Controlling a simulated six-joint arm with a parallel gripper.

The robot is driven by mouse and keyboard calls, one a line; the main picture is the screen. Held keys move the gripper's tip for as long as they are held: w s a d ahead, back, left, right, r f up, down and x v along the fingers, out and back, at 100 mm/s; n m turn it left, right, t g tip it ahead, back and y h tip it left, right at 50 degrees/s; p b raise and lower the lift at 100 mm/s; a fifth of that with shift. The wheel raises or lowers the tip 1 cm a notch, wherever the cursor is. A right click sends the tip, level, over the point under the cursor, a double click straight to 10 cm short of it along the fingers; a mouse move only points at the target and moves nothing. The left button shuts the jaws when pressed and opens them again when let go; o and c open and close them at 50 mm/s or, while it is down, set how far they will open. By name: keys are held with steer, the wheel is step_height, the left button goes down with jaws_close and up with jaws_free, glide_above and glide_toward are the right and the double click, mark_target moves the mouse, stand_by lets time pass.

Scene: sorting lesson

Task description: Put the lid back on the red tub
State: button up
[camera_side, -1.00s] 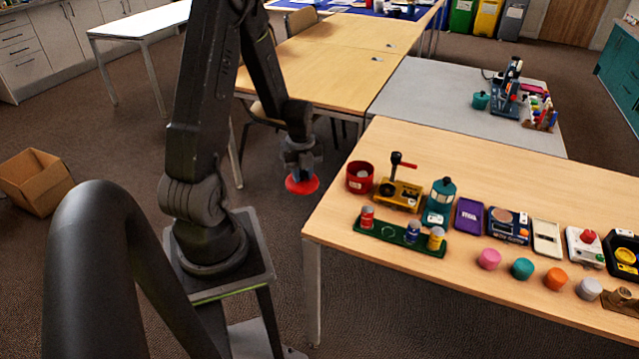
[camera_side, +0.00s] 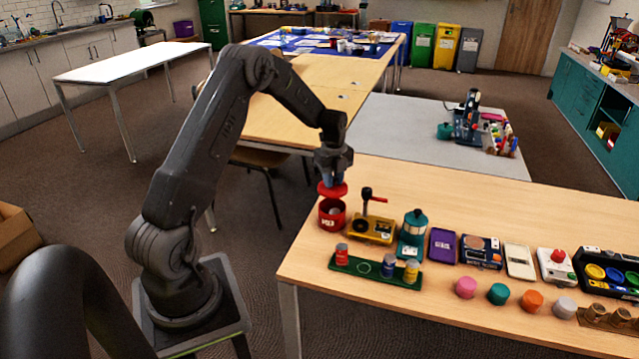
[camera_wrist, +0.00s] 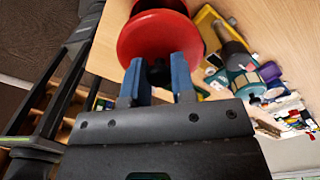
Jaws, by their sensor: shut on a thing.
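The red tub (camera_side: 331,219) stands upright at the left end of the wooden table, with something pale inside. My gripper (camera_side: 332,181) is shut on the red lid (camera_side: 333,190) and holds it just above the tub, apart from the rim on the side I can see. In the wrist view the blue fingertips of my gripper (camera_wrist: 157,75) meet the lid (camera_wrist: 158,38), which hides most of the tub (camera_wrist: 150,5). Whether the lid is exactly centred over the tub I cannot tell.
A yellow device with a red-handled lever (camera_side: 371,229) stands close right of the tub. A green rack (camera_side: 350,265) with small cans lies in front. A teal canister (camera_side: 412,233) and several other items continue rightward. The table's left edge is close to the tub.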

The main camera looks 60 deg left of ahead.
step_height(320, 180, down, 6)
stand_by(0.6)
steer(key=shift+f, duration=0.3)
stand_by(2.0)
steer(key=o, duration=1.5)
steer(key=shift+c, duration=0.2)
steer(key=shift+r, duration=0.15)
steer(key=shift+r, duration=3.4)
jaws_close()
